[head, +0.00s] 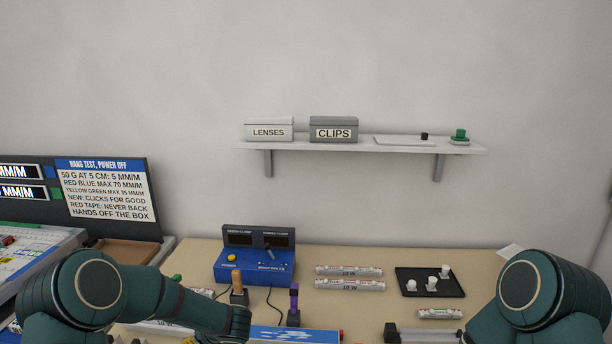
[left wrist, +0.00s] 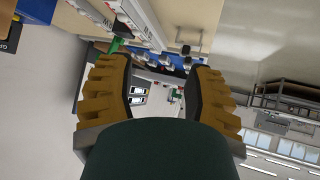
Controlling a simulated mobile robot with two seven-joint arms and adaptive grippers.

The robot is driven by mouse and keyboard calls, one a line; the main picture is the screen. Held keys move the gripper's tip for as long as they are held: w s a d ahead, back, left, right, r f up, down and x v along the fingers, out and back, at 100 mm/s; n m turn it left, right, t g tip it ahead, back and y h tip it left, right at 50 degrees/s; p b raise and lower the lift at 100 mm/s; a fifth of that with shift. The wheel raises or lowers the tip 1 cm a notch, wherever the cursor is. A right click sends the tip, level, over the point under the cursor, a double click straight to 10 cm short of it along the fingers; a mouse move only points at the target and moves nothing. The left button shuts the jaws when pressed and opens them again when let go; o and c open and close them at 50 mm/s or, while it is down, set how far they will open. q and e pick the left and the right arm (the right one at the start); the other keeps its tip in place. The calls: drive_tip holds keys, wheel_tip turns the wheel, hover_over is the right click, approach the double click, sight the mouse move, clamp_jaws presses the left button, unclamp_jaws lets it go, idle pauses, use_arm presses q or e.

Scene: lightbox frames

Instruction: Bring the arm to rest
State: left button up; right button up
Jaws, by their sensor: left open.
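My left arm (head: 150,300) comes in from the lower left of the head view, bent, with its far end low over the front of the table. That view looks past the fingers toward the table edge and the room, tilted. My right arm (head: 540,290) is bent at the lower right of the head view. I do not make out its gripper.
The beige table (head: 340,258) holds a blue power box (head: 255,265), white-labelled tubes (head: 350,284), a black tray (head: 455,287) with white cups, and upright tool handles (head: 294,300). A wall shelf (head: 370,148) carries boxes. A sign board (head: 105,190) stands left. The air above the table is clear.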

use_arm(q)
drive_tip(key=s+d+f+m+h, duration=0.1)
drive_tip(key=f, duration=0.1)
drive_tip(key=d+f+m+t+h+b, duration=0.1)
drive_tip(key=d+f, duration=0.1)
drive_tip(key=s+d+f+m+t+h+b, duration=0.1)
drive_tip(key=f, duration=0.1)
drive_tip(key=shift+s+d+f, duration=0.2)
drive_tip(key=shift+s+f, duration=0.1)
drive_tip(key=shift+f, duration=0.05)
drive_tip(key=s+d+f+m+g+h+b, duration=0.1)
drive_tip(key=s+d+f+m+h+b, duration=0.1)
drive_tip(key=s, duration=0.6)
drive_tip(key=s+d+f+m+g+h+b, duration=0.1)
drive_tip(key=s+d+f+m+g+h, duration=0.1)
drive_tip(key=s+d+f, duration=0.4)
drive_tip(key=s+d+f+m+g+h+b, duration=0.2)
drive_tip(key=s+d+f+m+h, duration=0.2)
drive_tip(key=s, duration=0.6)
drive_tip(key=shift+s+d+f+m+h+b, duration=0.3)
drive_tip(key=shift+d+f+h+b, duration=0.1)
drive_tip(key=shift+f+h, duration=0.3)
drive_tip(key=shift+a, duration=0.1)
